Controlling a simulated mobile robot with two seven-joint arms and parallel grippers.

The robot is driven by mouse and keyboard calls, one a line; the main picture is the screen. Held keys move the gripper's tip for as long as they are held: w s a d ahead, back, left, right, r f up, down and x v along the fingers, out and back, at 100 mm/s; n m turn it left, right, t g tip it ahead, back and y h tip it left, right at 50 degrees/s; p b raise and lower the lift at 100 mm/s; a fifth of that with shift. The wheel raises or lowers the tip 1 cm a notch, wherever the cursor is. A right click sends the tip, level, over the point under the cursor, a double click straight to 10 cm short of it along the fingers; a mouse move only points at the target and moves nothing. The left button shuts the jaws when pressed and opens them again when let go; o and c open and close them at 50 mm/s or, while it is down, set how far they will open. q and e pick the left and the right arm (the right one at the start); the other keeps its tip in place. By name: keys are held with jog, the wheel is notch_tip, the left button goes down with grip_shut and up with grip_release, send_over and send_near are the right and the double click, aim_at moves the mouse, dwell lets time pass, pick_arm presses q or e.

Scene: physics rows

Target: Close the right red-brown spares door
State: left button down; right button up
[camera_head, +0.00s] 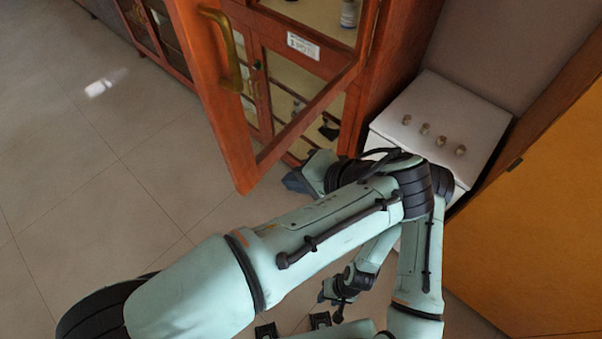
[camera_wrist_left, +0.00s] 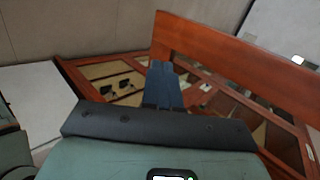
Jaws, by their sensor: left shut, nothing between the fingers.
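The red-brown door (camera_head: 212,100) stands swung out from its cabinet (camera_head: 390,60), in the upper middle of the head view. It has a wooden frame and a curved brass handle (camera_head: 228,52). Contact with the door cannot be told. In the left wrist view its blue finger (camera_wrist_left: 164,85) overlaps red-brown framing, with a broad red-brown panel (camera_wrist_left: 235,65) behind. My right gripper (camera_head: 336,298) is low in the head view, small and partly hidden; its jaw state is unclear.
A white box-like unit (camera_head: 440,108) with several small round knobs stands right of the cabinet. An orange-yellow panel (camera_head: 540,220) fills the right side. More glass-fronted red-brown cabinets (camera_head: 165,30) stand at top left. The tiled floor (camera_head: 110,190) at left is clear.

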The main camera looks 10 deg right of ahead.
aim_at(253, 168)
pick_arm(q)
jog(key=w+a+f, duration=0.1)
jog(key=w, duration=0.1)
jog(key=w+a+f, duration=0.1)
jog(key=a, duration=0.1)
jog(key=w+a+f, duration=0.1)
jog(key=w+a, duration=0.1)
jog(key=shift+w+f, duration=0.25)
jog(key=shift+w, duration=0.1)
jog(key=shift+w+a, duration=0.2)
jog(key=shift+a, duration=0.1)
